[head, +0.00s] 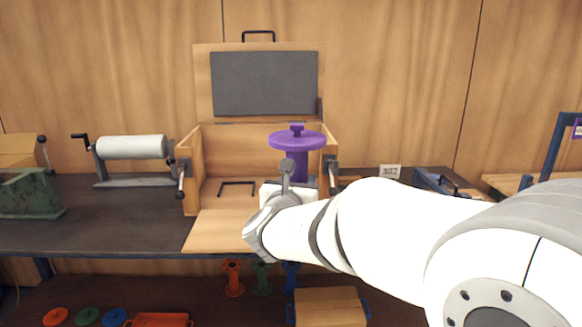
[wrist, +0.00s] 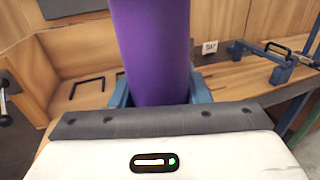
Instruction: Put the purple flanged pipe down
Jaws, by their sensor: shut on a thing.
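The purple flanged pipe (head: 297,141) stands upright in my gripper, with its wide round flange and a small knob on top showing in the head view. In the wrist view its purple shaft (wrist: 155,50) rises between the blue-grey fingers of my gripper (wrist: 157,92), which are shut on it. The pipe is in front of the right part of an open wooden case (head: 210,170). Its lower end is hidden behind my gripper and arm, so I cannot tell whether it touches anything.
The case's front flap (head: 215,230) lies down toward the bench's front edge. A white roller (head: 132,147) stands on the dark bench (head: 110,210) at left. A tag marked 307 (head: 387,172) and blue metal fixtures (head: 435,183) are at right. Small coloured flanged pipes (head: 233,278) stand below.

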